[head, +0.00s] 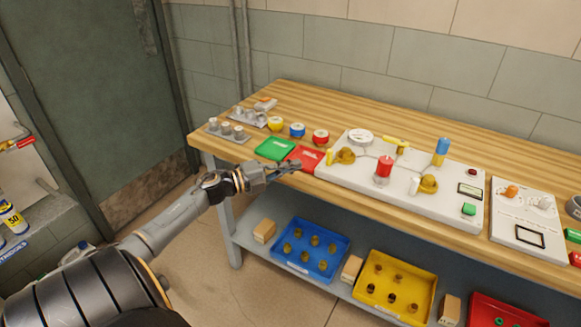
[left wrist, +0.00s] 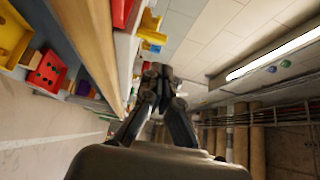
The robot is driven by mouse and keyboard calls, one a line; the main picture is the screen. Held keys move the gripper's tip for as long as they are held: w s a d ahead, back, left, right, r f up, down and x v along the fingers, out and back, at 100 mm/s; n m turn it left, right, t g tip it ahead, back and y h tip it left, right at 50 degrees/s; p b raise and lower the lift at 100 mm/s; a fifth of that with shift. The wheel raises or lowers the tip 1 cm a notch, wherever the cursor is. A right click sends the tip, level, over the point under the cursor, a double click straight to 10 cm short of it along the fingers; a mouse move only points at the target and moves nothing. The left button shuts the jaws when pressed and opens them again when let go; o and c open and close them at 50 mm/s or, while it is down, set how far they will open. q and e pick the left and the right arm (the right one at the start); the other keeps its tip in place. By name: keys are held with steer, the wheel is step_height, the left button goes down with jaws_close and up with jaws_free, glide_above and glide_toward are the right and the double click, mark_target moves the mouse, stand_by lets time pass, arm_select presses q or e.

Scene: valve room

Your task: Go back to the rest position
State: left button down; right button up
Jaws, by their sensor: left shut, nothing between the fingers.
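My left gripper (head: 287,168) reaches in from the left in the head view. It is shut and empty, over the front edge of the wooden workbench (head: 450,245), close to the red tray (head: 310,154) and the green tray (head: 272,149). I cannot tell whether it touches the red tray. In the left wrist view the fingers (left wrist: 158,82) are together with nothing between them, and the bench edge runs along the left. My right gripper is in neither view.
A white valve panel (head: 440,209) with a red cylinder (head: 384,168) stands on the bench. Blue (head: 344,254) and yellow (head: 428,295) bins sit on the lower shelf. Grey blocks (head: 227,131) stand at the bench's left end. Floor (head: 205,285) shows in front of the bench.

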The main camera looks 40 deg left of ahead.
arm_select(q)
steer(key=s+d+f+n+g+y, duration=0.2)
steer(key=s+d+f+n+y, duration=0.3)
steer(key=n, duration=0.3)
steer(key=s+d+f+n+g+y, duration=0.2)
steer(key=s+d+f+n+y, duration=0.3)
steer(key=f+n, duration=0.35)
steer(key=s+d+f+n+g+h, duration=0.3)
steer(key=s+d+g, duration=0.6)
steer(key=s+d, duration=0.8)
steer(key=s+a+f+g, duration=0.1)
steer(key=s+f, duration=0.2)
steer(key=f, duration=2.3)
steer(key=s+a+f+g, duration=0.1)
steer(key=s+a+f, duration=0.2)
steer(key=s+f, duration=1.2)
steer(key=shift+s+f+n+g, duration=0.3)
steer(key=shift+s+f+n, duration=0.05)
steer(key=shift+s, duration=0.5)
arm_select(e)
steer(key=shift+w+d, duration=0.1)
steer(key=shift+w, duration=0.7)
